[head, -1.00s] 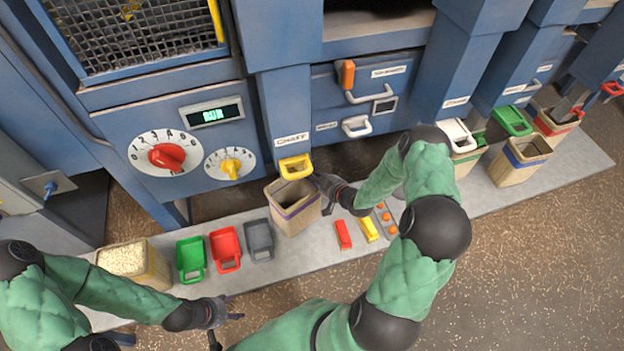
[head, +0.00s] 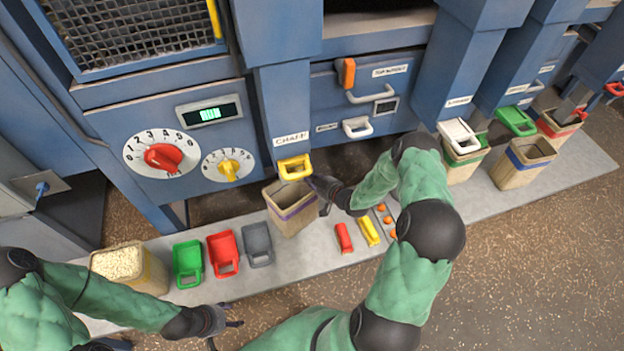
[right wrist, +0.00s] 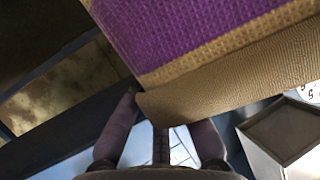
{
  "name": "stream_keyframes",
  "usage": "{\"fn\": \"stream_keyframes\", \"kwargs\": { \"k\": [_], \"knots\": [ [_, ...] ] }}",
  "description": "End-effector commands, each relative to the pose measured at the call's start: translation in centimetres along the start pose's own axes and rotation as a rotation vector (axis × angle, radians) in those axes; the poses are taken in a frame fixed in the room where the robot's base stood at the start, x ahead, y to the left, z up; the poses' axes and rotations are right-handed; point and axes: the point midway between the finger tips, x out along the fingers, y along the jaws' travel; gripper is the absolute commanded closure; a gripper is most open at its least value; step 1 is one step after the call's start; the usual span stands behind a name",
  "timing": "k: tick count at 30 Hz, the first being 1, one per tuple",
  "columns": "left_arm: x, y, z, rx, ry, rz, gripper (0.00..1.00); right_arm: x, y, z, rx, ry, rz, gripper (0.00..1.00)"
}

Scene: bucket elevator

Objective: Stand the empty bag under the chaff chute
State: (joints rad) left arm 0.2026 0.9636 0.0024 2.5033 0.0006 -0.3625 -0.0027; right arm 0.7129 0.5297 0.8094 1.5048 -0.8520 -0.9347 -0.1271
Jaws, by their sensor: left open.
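The empty tan bag (head: 293,216) with a purple band stands on the grey ledge under the yellow-lipped chute (head: 294,168) labelled CHAFF. Its mouth faces up, just below the lip. My right gripper (head: 322,188) is at the bag's upper right side. In the right wrist view the purple band (right wrist: 190,30) and tan hem (right wrist: 230,88) lie close across my fingers (right wrist: 160,132); the fingers look apart, and whether they pinch the hem is hidden. My left gripper (head: 230,318) is open and empty, low at left, in front of the ledge.
The ledge (head: 310,257) holds a full grain bag (head: 155,275), green (head: 188,262), red (head: 223,253) and grey (head: 257,243) scoops at left, and red (head: 343,238) and yellow (head: 369,231) pieces at right. More bags (head: 522,165) stand under the far chutes.

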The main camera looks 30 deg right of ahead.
Motion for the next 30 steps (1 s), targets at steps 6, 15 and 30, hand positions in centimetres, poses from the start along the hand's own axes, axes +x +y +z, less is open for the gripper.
{"fn": "stream_keyframes", "kwargs": {
  "k": [6,15,30],
  "knots": [
    [0.0,0.0,0.0,0.000,0.000,0.000,0.43,0.0,0.0,0.1,0.000,-0.001,0.000,0.67],
    [-0.3,0.1,0.0,0.000,0.000,0.000,0.43,-0.1,0.0,-0.3,0.000,-0.001,0.000,0.67],
    [-3.0,1.1,0.1,0.000,0.000,0.000,0.43,-9.0,0.1,-0.4,0.002,-0.001,0.003,0.67]
  ]
}}
